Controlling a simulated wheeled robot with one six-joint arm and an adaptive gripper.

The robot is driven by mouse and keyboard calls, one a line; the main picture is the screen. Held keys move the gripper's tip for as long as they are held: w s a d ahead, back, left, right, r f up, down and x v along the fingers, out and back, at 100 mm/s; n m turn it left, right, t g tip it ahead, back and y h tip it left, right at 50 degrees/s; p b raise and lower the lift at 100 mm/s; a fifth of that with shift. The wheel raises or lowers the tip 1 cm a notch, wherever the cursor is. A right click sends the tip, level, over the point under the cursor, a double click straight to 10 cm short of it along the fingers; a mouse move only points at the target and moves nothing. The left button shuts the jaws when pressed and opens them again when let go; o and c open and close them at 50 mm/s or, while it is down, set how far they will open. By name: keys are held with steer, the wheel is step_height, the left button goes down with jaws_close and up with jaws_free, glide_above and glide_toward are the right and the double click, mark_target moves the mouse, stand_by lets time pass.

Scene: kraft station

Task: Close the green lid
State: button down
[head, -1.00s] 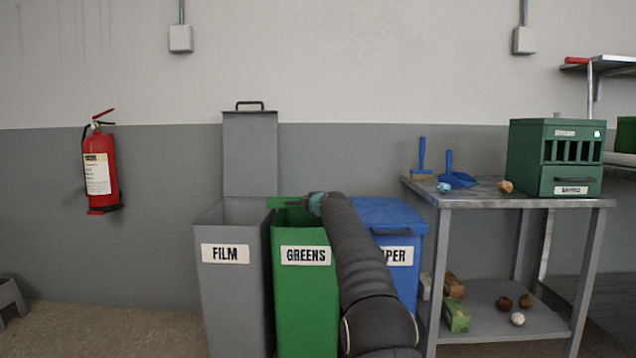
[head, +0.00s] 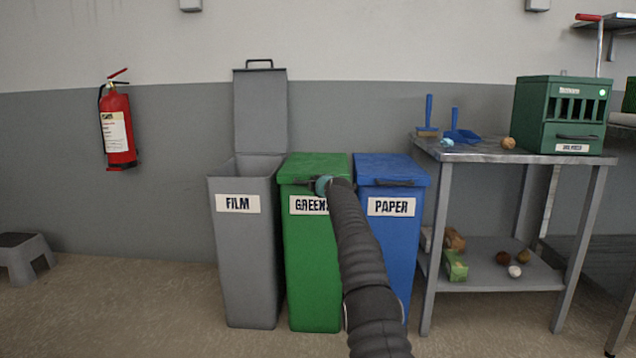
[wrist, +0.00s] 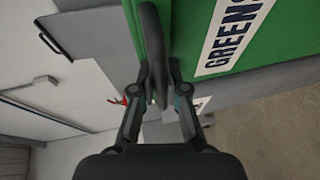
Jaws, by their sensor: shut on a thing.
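The green lid (head: 317,165) lies down flat across the top of the green bin labelled GREENS (head: 312,265). My gripper (head: 318,185) is at the lid's front edge, just above the label. In the wrist view my gripper (wrist: 157,95) is shut on the lid's dark handle (wrist: 151,35), its fingers to either side of the bar. The green bin's front with its label also shows in the wrist view (wrist: 262,85). My arm covers the right end of the label and part of the bin's right side.
The grey FILM bin (head: 240,265) stands at left, its grey lid (head: 260,110) upright. The blue PAPER bin (head: 397,235) stands closed at right. A metal table (head: 480,153) is farther right, and a fire extinguisher (head: 117,130) hangs on the left wall. The floor in front is clear.

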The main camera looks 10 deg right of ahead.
steer(key=shift+w+a+f, duration=0.1)
steer(key=shift+a+f, duration=0.25)
steer(key=shift+f, duration=0.25)
steer(key=c, duration=1.2)
jaws_free()
steer(key=shift+a, duration=0.1)
steer(key=shift+d+r, duration=0.25)
steer(key=shift+d, duration=0.15)
steer(key=shift+s+d+r, duration=0.1)
steer(key=shift+s+r, duration=0.1)
steer(key=shift+s, duration=1.05)
steer(key=shift+s+d+r, duration=0.1)
steer(key=shift+s+r, duration=0.1)
steer(key=shift+s, duration=1.05)
steer(key=shift+s+r, duration=0.2)
steer(key=shift+s, duration=1.05)
